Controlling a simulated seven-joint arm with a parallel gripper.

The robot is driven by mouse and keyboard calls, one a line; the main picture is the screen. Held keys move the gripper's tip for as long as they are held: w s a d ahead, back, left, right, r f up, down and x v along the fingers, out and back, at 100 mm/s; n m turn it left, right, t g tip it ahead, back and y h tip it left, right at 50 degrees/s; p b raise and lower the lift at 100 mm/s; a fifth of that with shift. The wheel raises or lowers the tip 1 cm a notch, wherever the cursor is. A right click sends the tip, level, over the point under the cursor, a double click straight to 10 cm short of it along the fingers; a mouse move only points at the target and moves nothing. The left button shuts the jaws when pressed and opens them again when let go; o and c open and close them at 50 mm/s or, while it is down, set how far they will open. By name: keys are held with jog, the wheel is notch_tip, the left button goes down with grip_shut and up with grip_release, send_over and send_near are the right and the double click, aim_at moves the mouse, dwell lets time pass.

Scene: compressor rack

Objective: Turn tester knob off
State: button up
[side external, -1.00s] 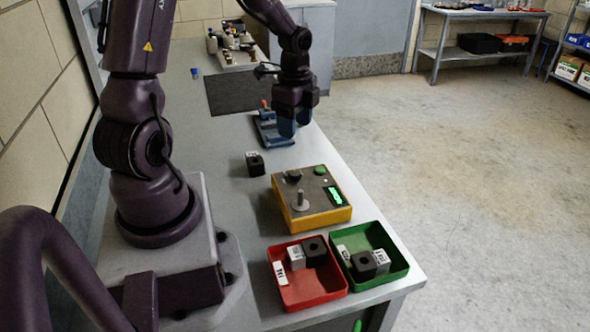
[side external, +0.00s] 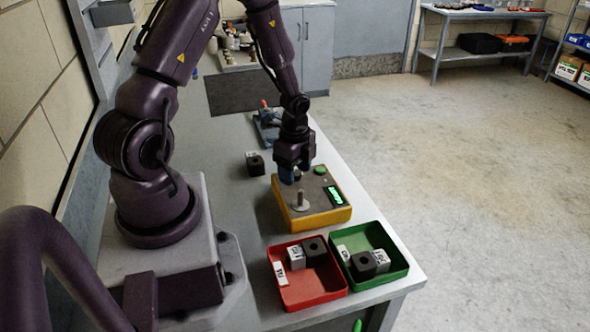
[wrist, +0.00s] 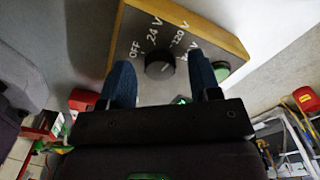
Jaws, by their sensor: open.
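The tester (side external: 324,213) is a yellow box with a grey top on the bench, with a lit green display (side external: 334,195), a green button (side external: 320,170) and a metal post (side external: 300,199). Its black knob (wrist: 159,64) shows in the wrist view beside the labels OFF, 24 V and 120 V; one more label is partly hidden. The knob's exact pointer setting is hard to tell. My gripper (wrist: 163,84) is open, its two blue fingers apart on either side of the knob in that view. In the side view my gripper (side external: 297,174) is over the tester's far left corner and hides the knob.
A red bin (side external: 308,292) and a green bin (side external: 392,271) with black and white blocks stand at the near bench edge. A black block (side external: 255,165) lies left of the tester. A blue fixture (side external: 268,130) stands behind.

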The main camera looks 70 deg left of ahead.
jog(key=shift+f, duration=0.15)
jog(key=c, duration=0.9)
jog(key=shift+n, duration=0.3)
jog(key=n, duration=0.4)
jog(key=shift+n, duration=0.4)
jog(key=n, duration=1)
jog(key=shift+n, duration=2.2)
